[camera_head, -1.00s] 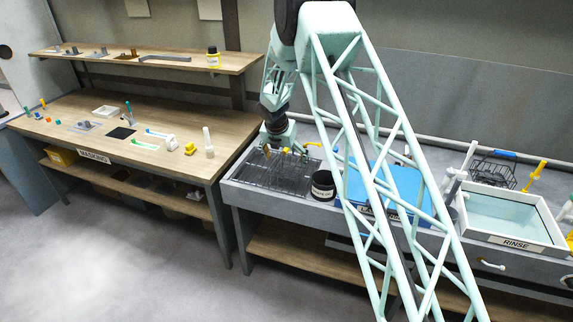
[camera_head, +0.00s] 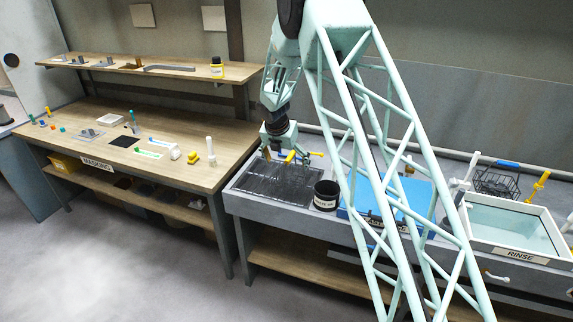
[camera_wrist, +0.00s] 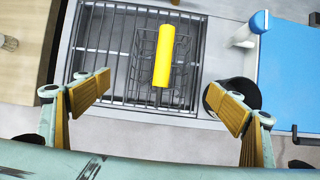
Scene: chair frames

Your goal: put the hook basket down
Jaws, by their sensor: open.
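The hook basket, a dark wire basket (camera_wrist: 143,62) with a yellow handle (camera_wrist: 164,55), rests on the wire drain rack (camera_wrist: 90,50) in the wrist view. In the head view the rack (camera_head: 262,188) lies on the grey bench, with the yellow handle (camera_head: 291,156) just under my gripper (camera_head: 279,154). In the wrist view my gripper (camera_wrist: 165,97) is open. Its two fingers stand wide apart, one on each side of the basket, and are clear of the handle. The basket's wires are hard to make out in the head view.
A dark labelled pot (camera_head: 326,196) stands right of the rack, close to my right finger in the wrist view. A blue panel (camera_head: 400,205) lies beyond it. Another wire basket with a blue handle (camera_head: 507,163) is behind the rinse tank (camera_head: 512,250). A wooden bench (camera_head: 180,180) is at left.

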